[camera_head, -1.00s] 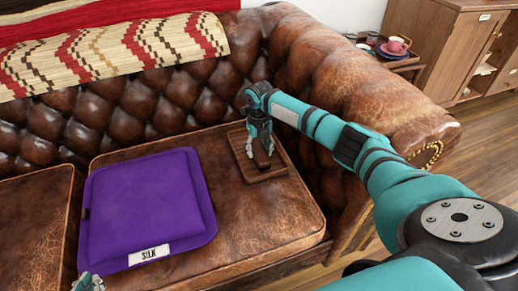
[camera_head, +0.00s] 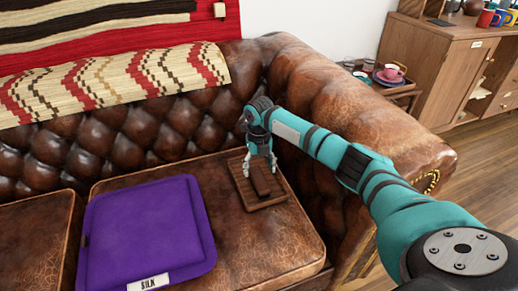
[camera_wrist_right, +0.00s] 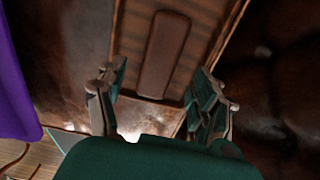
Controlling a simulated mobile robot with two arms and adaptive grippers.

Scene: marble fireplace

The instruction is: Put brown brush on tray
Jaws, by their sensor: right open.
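The brown brush (camera_head: 261,182) lies on the wooden tray (camera_head: 247,194) on the right part of the brown leather sofa seat. In the right wrist view the brush (camera_wrist_right: 164,55) lies lengthwise on the slatted tray (camera_wrist_right: 213,43), inside its rim. My right gripper (camera_head: 261,165) is just above the brush. In the right wrist view its fingers (camera_wrist_right: 157,100) are spread apart, with the near end of the brush between and beyond them, and they look clear of it. My left gripper does not show.
A purple silk cushion (camera_head: 150,232) with a "SILK" label lies left of the tray on the seat. The tufted backrest (camera_head: 130,130) rises behind, and the sofa arm (camera_head: 350,110) stands to the right. A side table with a pink cup (camera_head: 391,73) is beyond it.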

